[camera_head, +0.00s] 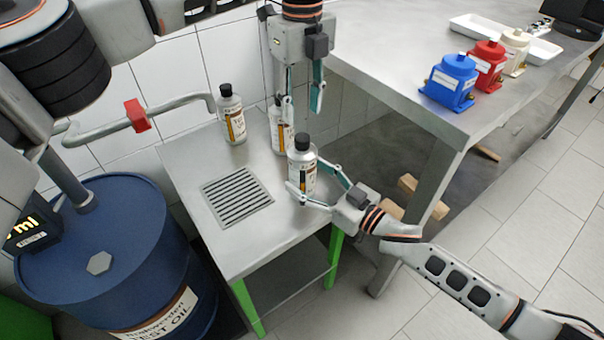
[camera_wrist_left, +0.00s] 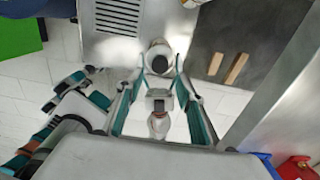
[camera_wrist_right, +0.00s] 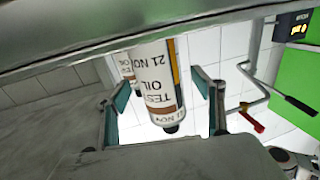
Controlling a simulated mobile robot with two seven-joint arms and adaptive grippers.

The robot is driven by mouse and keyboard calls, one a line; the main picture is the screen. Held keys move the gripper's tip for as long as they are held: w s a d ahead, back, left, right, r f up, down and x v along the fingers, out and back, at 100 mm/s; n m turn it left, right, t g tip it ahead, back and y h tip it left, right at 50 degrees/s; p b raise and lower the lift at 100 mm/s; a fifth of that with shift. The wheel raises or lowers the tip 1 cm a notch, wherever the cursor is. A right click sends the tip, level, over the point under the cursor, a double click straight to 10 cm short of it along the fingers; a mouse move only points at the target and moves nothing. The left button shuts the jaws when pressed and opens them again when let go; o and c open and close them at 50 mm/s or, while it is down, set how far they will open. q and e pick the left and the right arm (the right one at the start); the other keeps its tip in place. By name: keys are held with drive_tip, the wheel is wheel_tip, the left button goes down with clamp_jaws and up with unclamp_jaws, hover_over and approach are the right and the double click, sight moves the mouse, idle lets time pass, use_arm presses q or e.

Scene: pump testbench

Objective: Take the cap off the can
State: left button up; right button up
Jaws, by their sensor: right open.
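A white can (camera_head: 301,172) with a TEST OIL label and a black cap (camera_head: 302,140) stands upright near the right edge of the small steel table. My right gripper (camera_head: 316,192) is open, with its fingers low on either side of this can; the can (camera_wrist_right: 158,82) also shows between the fingers in the right wrist view, upside down. My left gripper (camera_head: 304,102) is open and empty, pointing down above the can. In the left wrist view the black cap (camera_wrist_left: 160,64) lies between the spread fingers.
Two similar cans (camera_head: 232,116) (camera_head: 280,133) stand farther back on the steel table (camera_head: 190,165), which has a drain grate (camera_head: 237,193). A blue oil drum (camera_head: 100,245) is at left. The workbench (camera_head: 400,60) at right carries blue, red and cream pumps.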

drive_tip(key=shift+x, duration=1)
